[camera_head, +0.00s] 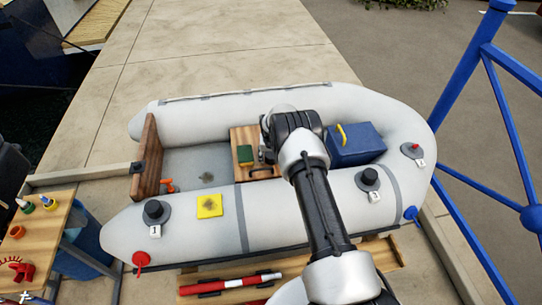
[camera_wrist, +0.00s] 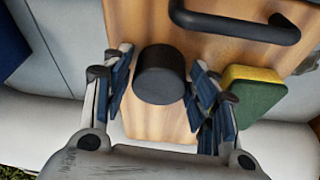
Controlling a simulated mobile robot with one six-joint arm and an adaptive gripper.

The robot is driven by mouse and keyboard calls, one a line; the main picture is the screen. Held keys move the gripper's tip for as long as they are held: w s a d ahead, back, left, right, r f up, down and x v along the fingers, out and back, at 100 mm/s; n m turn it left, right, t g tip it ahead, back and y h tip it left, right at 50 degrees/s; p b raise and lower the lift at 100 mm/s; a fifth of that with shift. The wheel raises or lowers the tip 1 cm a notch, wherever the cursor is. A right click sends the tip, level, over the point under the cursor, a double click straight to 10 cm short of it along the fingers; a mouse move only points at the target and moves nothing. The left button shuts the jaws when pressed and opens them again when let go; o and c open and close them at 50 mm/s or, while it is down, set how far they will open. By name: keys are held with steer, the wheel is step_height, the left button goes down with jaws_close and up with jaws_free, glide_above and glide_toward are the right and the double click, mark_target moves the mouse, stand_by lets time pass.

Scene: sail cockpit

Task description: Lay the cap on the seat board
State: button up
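The black round cap (camera_wrist: 160,76) stands upright on the wooden seat board (camera_wrist: 145,123) in the wrist view. My gripper (camera_wrist: 162,70) is around it, one blue-padded finger at each side. Narrow gaps seem to show between the pads and the cap, so the fingers look open. In the head view my gripper (camera_head: 267,148) is over the seat board (camera_head: 240,134) in the grey inflatable boat, mostly covered by my arm. I cannot make out the cap there.
A green and yellow sponge (camera_wrist: 252,92) and a black handle (camera_wrist: 235,22) are on the board, close to my right finger. A blue box (camera_head: 356,148) stands right of the board. Black numbered valves (camera_head: 155,211) sit on the tube. A yellow patch (camera_head: 209,205) lies there too.

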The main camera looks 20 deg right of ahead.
steer(key=shift+o, duration=0.7)
steer(key=shift+r, duration=0.3)
steer(key=w+a+p+v, duration=0.15)
steer(key=p+v, duration=0.25)
steer(key=v, duration=2.3)
steer(key=s+a+r+n, duration=0.1)
steer(key=s+a+r, duration=0.1)
steer(key=s+r, duration=0.4)
steer(key=s+a+r+n, duration=0.15)
steer(key=s+r, duration=0.25)
steer(key=r, duration=0.5)
steer(key=s+a+r+t, duration=0.1)
steer(key=s+a+r, duration=0.1)
steer(key=s+r, duration=0.35)
steer(key=s+a+r, duration=0.2)
steer(key=s, duration=0.7)
steer(key=s+a+f+n+y, duration=0.1)
steer(key=s+a, duration=0.1)
steer(key=s, duration=1.3)
steer(key=shift+s+a+f+t, duration=0.2)
steer(key=shift+s+a+t, duration=0.1)
steer(key=shift+a, duration=0.1)
